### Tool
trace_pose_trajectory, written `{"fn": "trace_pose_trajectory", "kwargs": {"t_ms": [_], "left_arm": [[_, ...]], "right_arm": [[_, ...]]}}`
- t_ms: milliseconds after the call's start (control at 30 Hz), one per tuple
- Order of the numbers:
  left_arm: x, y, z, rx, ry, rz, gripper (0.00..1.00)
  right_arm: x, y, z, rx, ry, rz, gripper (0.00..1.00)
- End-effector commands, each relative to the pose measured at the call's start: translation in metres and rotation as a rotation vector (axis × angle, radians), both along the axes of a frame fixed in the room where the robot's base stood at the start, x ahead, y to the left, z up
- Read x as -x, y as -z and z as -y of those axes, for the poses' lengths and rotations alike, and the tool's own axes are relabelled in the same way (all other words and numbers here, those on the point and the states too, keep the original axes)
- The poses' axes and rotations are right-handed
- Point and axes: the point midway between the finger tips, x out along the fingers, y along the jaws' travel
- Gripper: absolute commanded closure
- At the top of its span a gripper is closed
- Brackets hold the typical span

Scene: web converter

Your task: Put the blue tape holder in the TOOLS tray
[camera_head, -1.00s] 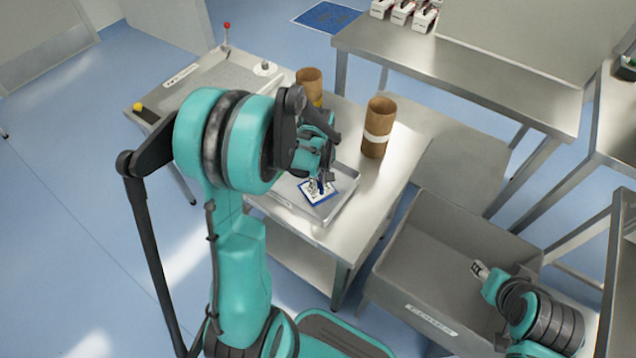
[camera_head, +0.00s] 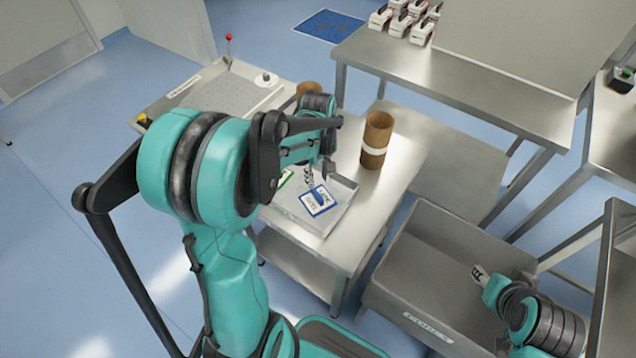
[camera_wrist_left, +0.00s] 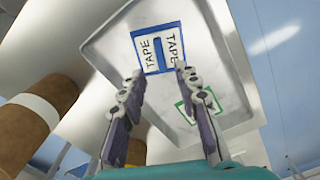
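A shallow grey metal tray (camera_head: 347,187) lies on the steel table; I cannot read its label. Inside it is a blue-bordered TAPE marking (camera_head: 316,212), with a small blue piece that looks like the blue tape holder (camera_head: 322,196) lying within the border. In the left wrist view, the blue piece (camera_wrist_left: 163,53) sits between the two TAPE words. My left gripper (camera_head: 308,178) is above the tray, beside the marking. The wrist view shows its fingers (camera_wrist_left: 160,88) spread with nothing between them. My right gripper (camera_head: 479,273) is over the grey bin, too small to judge.
A brown cardboard core (camera_head: 376,138) with a white band stands right of the tray. Another core (camera_head: 308,89) is partly hidden behind my left arm. A green-bordered marking (camera_wrist_left: 200,104) shares the tray. A large grey bin (camera_head: 420,255) stands at right.

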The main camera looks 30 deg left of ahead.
Motion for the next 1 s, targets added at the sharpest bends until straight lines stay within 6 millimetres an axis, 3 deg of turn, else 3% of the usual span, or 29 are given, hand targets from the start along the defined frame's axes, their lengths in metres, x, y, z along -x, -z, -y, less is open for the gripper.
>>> {"fn": "trace_pose_trajectory", "kwargs": {"t_ms": [100, 367, 700, 1000], "left_arm": [[0.0, -0.019, 0.0, 0.0, 0.0, 0.0, 0.68], [0.009, -0.045, 0.012, -0.013, 0.089, 0.048, 0.68], [0.067, -0.101, 0.073, -0.154, 0.646, 0.342, 0.68], [0.106, -0.109, 0.103, -0.311, 1.009, 0.528, 0.68]], "right_arm": [[0.0, -0.008, 0.0, 0.0, 0.0, 0.0, 0.6], [0.0, -0.01, 0.0, 0.0, 0.0, 0.0, 0.6], [0.0, -0.009, 0.0, 0.0, 0.0, 0.0, 0.6], [0.0, -0.009, 0.0, 0.0, 0.0, 0.0, 0.6]]}}
